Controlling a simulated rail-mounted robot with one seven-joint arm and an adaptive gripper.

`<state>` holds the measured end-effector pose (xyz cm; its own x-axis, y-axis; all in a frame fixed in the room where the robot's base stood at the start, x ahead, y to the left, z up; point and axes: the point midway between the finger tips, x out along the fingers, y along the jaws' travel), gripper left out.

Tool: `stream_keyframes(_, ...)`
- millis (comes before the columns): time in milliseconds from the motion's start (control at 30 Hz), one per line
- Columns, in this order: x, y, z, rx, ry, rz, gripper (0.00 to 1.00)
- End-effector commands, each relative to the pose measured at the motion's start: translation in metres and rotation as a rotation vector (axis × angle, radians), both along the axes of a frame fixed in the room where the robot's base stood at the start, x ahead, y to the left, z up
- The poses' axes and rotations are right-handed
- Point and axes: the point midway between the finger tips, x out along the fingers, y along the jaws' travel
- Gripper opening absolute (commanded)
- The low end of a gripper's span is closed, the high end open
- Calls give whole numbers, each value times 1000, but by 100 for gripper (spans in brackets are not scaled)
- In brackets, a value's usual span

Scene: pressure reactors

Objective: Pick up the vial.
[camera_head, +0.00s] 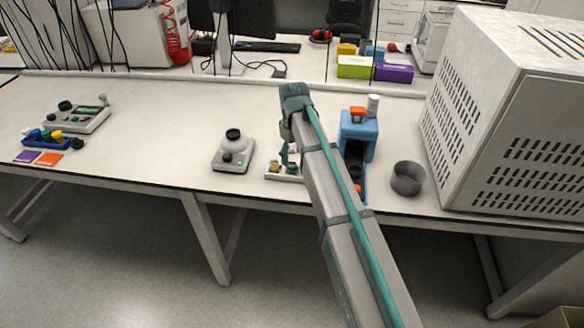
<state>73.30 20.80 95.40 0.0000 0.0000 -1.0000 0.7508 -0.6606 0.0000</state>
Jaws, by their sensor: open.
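My arm crosses the middle of the view and bends down at its far end. My gripper (287,157) shows only as a small teal part left of the arm, mostly hidden behind it. It is open, just above a small white holder (285,178) near the bench's front edge. Small yellowish and dark pieces (274,167) stand on this holder. They are too small for me to tell whether one is the vial. I cannot tell whether the gripper touches any of them.
A blue device (359,132) stands right of the arm, beside a grey round bowl (408,178) and a large vented white box (505,115). A small grey-white instrument (233,155) stands left of the holder. The bench (165,135) is clear farther left, before a blue tray (42,142).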

Motion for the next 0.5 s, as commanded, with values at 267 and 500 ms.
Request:
stream_keyframes(267, 0, 3, -30, -1, 2, 0, 66)
stream_keyframes(500, 1, 3, -46, 0, 0, 0, 66)
